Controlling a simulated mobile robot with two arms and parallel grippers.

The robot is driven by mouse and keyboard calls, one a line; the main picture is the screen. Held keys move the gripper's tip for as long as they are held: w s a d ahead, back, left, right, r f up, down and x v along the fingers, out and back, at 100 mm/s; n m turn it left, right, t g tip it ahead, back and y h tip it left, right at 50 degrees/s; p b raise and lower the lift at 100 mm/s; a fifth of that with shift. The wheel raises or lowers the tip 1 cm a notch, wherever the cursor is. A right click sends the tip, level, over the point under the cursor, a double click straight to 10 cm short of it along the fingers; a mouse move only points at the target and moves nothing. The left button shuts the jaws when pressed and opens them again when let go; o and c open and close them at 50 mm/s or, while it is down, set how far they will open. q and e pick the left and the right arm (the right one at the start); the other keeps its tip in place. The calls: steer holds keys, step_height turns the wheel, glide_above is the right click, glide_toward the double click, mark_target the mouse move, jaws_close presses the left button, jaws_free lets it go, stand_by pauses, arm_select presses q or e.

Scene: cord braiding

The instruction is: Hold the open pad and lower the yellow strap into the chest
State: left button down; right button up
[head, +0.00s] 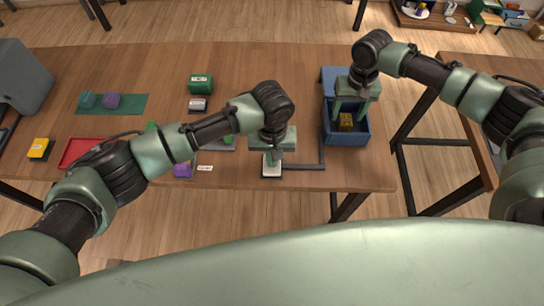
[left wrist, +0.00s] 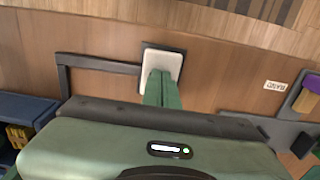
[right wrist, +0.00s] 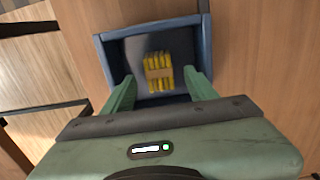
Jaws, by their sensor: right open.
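The blue chest (head: 346,138) stands at the table's right end, its lid (head: 328,82) open at the back. The yellow strap (head: 346,119), a bundle with a tan band, lies inside the chest; it also shows in the right wrist view (right wrist: 158,74). My right gripper (right wrist: 160,90) is open, its fingers on either side of the strap, apart from it. The white open pad (head: 271,170) sits on a dark base near the table's front edge. My left gripper (left wrist: 162,80) is shut and empty, its fingertips down on the pad, seemingly touching it.
A dark bar (head: 305,166) runs from the pad to the chest. Left lie a red tray (head: 82,152), a yellow block (head: 39,149), a purple block (head: 183,170) and a green mat (head: 130,104). A green box (head: 200,84) stands farther back.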

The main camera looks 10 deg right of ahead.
arm_select(q)
steer(key=shift+f, duration=0.1)
arm_select(e)
step_height(320, 180, up, 10)
stand_by(0.5)
arm_select(q)
step_height(320, 180, up, 7)
steer(key=p, duration=0.8)
arm_select(e)
step_height(320, 180, up, 8)
steer(key=shift+r, duration=0.15)
